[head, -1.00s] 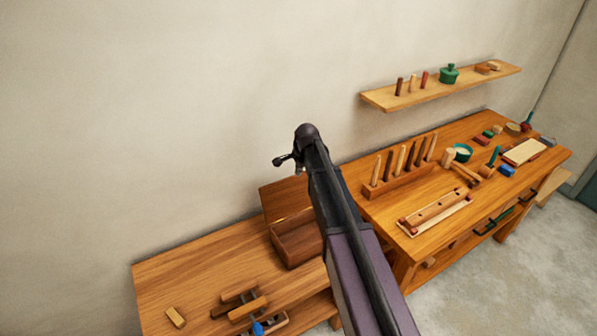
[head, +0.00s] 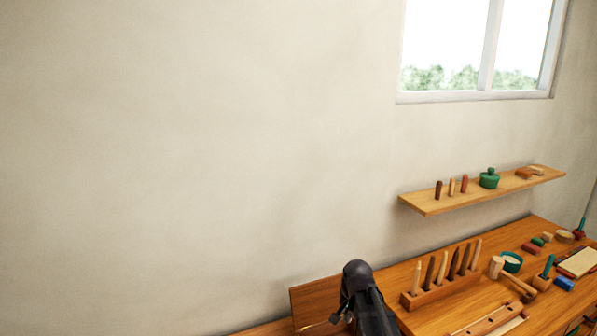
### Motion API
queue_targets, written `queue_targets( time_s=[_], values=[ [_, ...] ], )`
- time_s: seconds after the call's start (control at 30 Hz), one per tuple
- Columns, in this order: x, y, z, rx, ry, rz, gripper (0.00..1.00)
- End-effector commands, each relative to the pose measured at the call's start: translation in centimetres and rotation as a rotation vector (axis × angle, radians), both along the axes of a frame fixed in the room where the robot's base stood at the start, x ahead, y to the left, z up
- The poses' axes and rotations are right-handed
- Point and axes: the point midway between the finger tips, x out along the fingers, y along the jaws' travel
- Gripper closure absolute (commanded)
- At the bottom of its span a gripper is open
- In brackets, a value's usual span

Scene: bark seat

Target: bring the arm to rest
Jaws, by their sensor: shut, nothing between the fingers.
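My gripper (head: 336,318) is at the bottom of the head view, small and dark, beside the rounded dark end of my arm. It is shut, with nothing seen in it. It appears in front of the raised lid of a wooden box (head: 308,300); I cannot tell the gap between them. The lower part of my arm is cut off by the bottom edge of the picture.
A wall shelf (head: 430,207) holds a green pot (head: 489,179). The wall (head: 180,150) at left is bare, with a window (head: 480,50) at upper right.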

Motion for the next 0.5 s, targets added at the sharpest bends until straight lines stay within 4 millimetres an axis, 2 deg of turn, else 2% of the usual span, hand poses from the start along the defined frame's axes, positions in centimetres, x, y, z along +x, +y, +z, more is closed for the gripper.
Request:
queue_targets(
  time_s=[0.03,0.2,0.4,0.5],
  values=[
    [-2.6,-0.4,-1.0,-0.015,0.013,0.064,1.0],
    [-8.4,-1.4,-2.7,-0.057,0.055,0.296,1.0],
    [-13.2,-2.2,-3.9,-0.084,0.098,0.506,1.0],
    [-14.5,-2.4,-4.1,-0.089,0.109,0.565,1.0]
  ],
)
